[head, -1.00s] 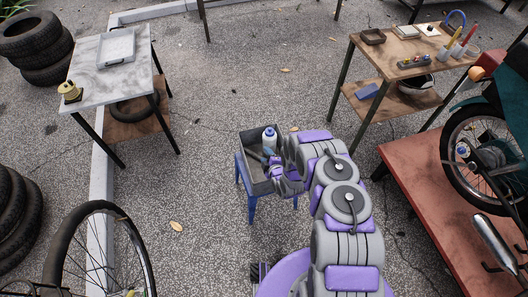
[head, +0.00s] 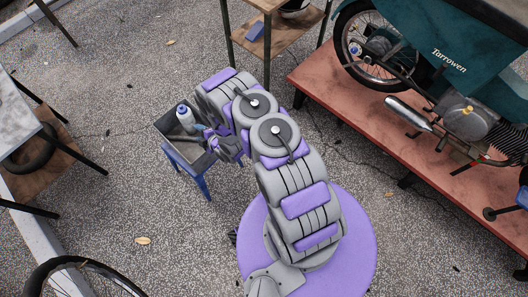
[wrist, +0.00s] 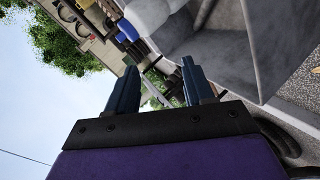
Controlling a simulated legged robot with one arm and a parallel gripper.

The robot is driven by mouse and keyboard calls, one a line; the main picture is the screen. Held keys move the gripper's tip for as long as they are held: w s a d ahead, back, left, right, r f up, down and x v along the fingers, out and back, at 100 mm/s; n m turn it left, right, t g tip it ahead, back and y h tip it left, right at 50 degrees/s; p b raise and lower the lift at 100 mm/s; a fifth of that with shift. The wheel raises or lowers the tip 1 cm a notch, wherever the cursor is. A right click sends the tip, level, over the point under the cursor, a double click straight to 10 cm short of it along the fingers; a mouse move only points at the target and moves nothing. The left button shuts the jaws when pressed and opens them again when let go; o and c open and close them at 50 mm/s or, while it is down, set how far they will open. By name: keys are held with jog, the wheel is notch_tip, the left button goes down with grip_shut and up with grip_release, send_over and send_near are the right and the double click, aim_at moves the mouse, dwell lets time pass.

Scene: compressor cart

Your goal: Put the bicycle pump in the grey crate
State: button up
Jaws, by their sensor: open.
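The grey crate (head: 168,121) sits on a small blue stool left of my arm in the head view. A white bottle with a blue cap (head: 185,115) stands in it. My gripper (head: 208,134) is at the crate's right side, partly hidden by my arm. In the wrist view my gripper (wrist: 157,72) has its two dark blue fingers apart, with nothing held between them. Grey panels at the upper right of that view look like the crate (wrist: 285,48), very close. I cannot make out a bicycle pump in either view.
A red platform (head: 335,95) with a teal motorcycle (head: 470,50) stands to the right. A wooden shelf table (head: 265,35) is behind. A pale table (head: 15,110) and a bicycle wheel (head: 75,268) are at the left. Paved ground around the stool is clear.

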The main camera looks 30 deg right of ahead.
jog(key=w+d+r+m+g+h, duration=0.2)
jog(key=w+d+r, duration=0.15)
jog(key=r, duration=0.25)
jog(key=s+d+r+m+g+h, duration=0.2)
jog(key=s+d+r+m, duration=0.15)
jog(key=r, duration=0.75)
jog(key=s+d+r+m+g+h, duration=0.1)
jog(key=s+d+r+m+g, duration=0.3)
jog(key=r, duration=0.6)
jog(key=s+a+r+m+g, duration=0.1)
jog(key=s+r, duration=0.5)
jog(key=s, duration=0.6)
jog(key=s+a+r+m+g, duration=0.1)
jog(key=s+r+m+g, duration=0.2)
jog(key=s+r, duration=0.4)
jog(key=s+a+r+m+g, duration=0.1)
jog(key=s+r, duration=0.6)
jog(key=s, duration=1.1)
jog(key=shift+s+a+m+g+y, duration=0.25)
jog(key=shift+s+m+g+y, duration=0.2)
jog(key=shift+m, duration=0.7)
jog(key=shift+w, duration=0.15)
jog(key=shift+c, duration=0.9)
